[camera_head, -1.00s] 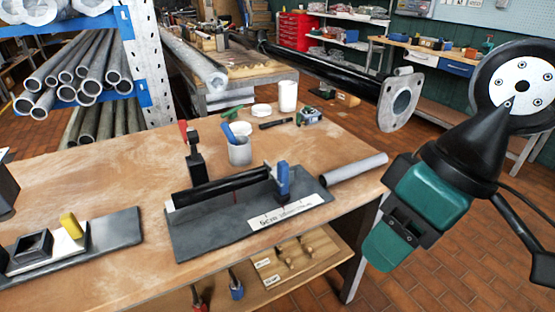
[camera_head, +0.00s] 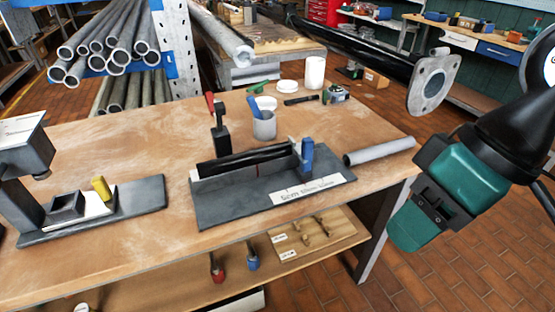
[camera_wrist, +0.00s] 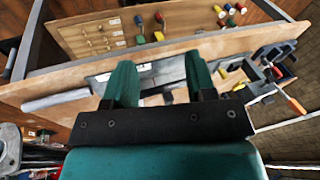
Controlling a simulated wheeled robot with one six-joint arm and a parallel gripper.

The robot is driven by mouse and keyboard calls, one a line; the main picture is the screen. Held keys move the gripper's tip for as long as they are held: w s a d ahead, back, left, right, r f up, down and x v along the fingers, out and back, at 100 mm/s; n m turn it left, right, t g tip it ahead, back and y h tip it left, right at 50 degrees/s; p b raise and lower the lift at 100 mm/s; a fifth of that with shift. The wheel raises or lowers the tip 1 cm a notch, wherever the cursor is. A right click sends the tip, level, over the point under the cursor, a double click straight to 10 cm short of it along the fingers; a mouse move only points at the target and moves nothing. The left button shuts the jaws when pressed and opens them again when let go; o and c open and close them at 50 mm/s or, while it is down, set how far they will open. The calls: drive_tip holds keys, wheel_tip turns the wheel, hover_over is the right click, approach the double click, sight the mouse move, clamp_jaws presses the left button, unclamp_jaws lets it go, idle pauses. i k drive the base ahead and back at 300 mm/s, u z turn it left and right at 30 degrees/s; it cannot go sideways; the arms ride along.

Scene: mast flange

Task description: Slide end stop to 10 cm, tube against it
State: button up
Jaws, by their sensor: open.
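The end stop with a blue block (camera_head: 307,156) stands upright on a dark grey base plate (camera_head: 225,205). The black tube (camera_head: 243,162) lies along the plate. Its right end is close to the stop; I cannot tell whether they touch. My gripper (camera_head: 405,235) hangs right of the table, apart from the stop and tube. In the wrist view, its teal fingers (camera_wrist: 160,82) are spread and empty, with part of the plate visible beyond them.
A loose grey tube (camera_head: 380,151) lies right of the plate. A red-handled clamp (camera_head: 217,125) and a grey cup (camera_head: 264,125) stand behind it. A fixture with a yellow block (camera_head: 101,188) is at left. A black mast with a flange (camera_head: 433,82) juts in at upper right.

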sight(206, 169)
drive_tip(key=z, duration=0.05)
drive_tip(key=k, duration=0.5)
drive_tip(key=u, duration=1.1)
drive_tip(key=i, duration=1.1)
drive_tip(key=u, duration=0.8)
